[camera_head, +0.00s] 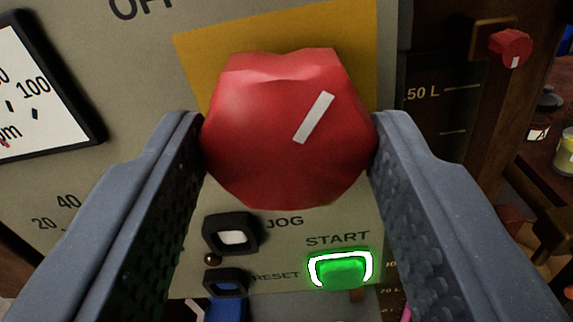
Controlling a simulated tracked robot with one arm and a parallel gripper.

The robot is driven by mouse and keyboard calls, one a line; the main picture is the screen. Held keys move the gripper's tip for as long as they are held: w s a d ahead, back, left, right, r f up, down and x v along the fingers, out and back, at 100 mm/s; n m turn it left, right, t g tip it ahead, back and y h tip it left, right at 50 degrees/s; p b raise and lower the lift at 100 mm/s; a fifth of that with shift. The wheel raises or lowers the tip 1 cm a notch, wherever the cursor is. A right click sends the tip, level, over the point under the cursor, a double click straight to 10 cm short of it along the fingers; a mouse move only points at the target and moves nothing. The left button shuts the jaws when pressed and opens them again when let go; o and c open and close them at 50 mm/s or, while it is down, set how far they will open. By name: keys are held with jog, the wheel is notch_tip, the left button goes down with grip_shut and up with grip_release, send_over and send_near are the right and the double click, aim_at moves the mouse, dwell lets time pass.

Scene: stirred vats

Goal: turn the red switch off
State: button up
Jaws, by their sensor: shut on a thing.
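The red switch (265,130) is a large faceted knob in the middle of the view. It sits on a yellow plate (205,55) on a grey control panel. A white mark on its face slants up to the right. My gripper (288,140) is shut on the knob, one finger touching its left side and one its right. Part of the word "OFF" shows on the panel above, cut by the top edge. The knob hides the middle of the yellow plate.
A green lit START button (341,269), a white JOG button (231,236) and a RESET button (227,283) lie below the knob. A dial gauge (40,85) is at the left. A smaller red knob (510,47) and jars stand at the right, beyond the panel.

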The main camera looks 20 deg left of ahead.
jog(key=n, duration=0.8)
jog(key=shift+n, duration=0.4)
jog(key=n, duration=0.5)
jog(key=shift+n, duration=1.2)
jog(key=shift+a+f, duration=0.1)
jog(key=shift+f, duration=0.05)
jog(key=o, duration=0.9)
jog(key=shift+o, duration=0.5)
